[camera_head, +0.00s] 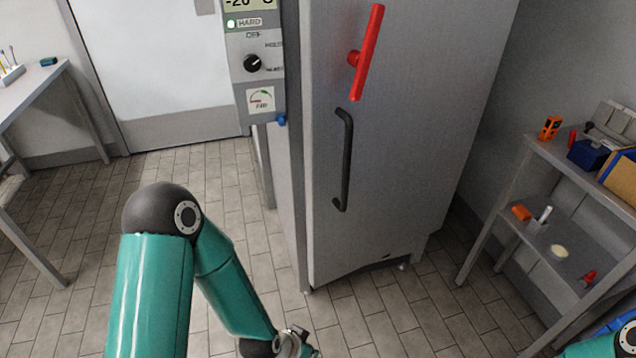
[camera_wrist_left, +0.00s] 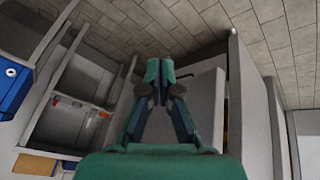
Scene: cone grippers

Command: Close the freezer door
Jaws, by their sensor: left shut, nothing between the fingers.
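The freezer door (camera_head: 390,150) is a tall grey panel in the middle of the head view. It carries a black vertical handle (camera_head: 344,160) and a red lever (camera_head: 366,55) above it. I cannot clearly tell how far the door stands from its frame. My left arm reaches from the lower left toward the floor before the freezer, and its gripper is mostly below the head view. In the left wrist view my left gripper (camera_wrist_left: 158,72) is shut and empty, with grey panels to its right. My right gripper is out of view; only part of that arm shows at the lower right.
A control panel (camera_head: 255,62) with a dial stands left of the door. A shelf unit (camera_head: 560,165) with small items is at the right, also in the left wrist view (camera_wrist_left: 75,125). A table (camera_head: 35,95) stands far left. Tiled floor (camera_head: 200,165) lies clear between.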

